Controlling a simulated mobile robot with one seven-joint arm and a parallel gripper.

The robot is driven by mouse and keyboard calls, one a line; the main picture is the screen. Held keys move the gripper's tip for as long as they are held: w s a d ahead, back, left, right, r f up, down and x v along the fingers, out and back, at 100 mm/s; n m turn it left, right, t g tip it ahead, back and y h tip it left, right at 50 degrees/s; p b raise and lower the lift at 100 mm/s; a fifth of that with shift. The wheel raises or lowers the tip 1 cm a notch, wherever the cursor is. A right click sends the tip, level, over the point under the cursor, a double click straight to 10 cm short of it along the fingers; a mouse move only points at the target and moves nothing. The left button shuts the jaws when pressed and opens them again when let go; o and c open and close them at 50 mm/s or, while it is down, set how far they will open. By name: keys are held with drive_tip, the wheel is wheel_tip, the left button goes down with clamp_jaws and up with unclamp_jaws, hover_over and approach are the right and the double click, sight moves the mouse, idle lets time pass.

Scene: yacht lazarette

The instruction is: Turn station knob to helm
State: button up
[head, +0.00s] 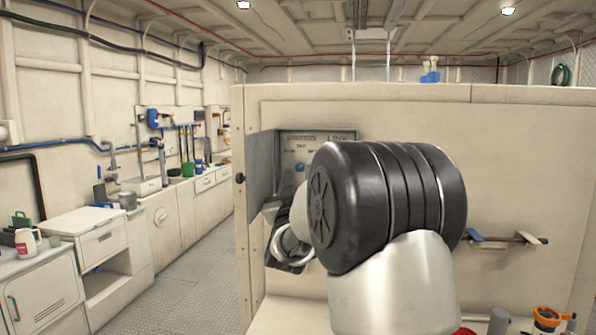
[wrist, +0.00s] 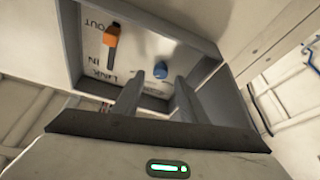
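The station knob (wrist: 160,70) is a small blue knob on a light panel inside a shallow grey recessed box. It also shows as a blue dot in the head view (head: 299,168), on the labelled panel (head: 312,146) left of my arm. My gripper (wrist: 159,82) is open and empty in the wrist view. Its two fingers point into the box, and the knob appears between the fingertips, seemingly beyond them with no clear contact. The lettering near the knob is partly hidden and too small to read. My arm hides the panel's right part in the head view.
An orange-tipped lever (wrist: 113,36) stands beside the knob, with upside-down OUT, LINK and IN lettering. The grey box wall (wrist: 206,70) is close to my right finger. A cream partition (head: 520,180) surrounds the panel. A grated walkway (head: 195,275) lies clear to the left.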

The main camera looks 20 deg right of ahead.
drive_tip(key=shift+x, duration=1)
clamp_jaws()
drive_tip(key=shift+f, duration=0.1)
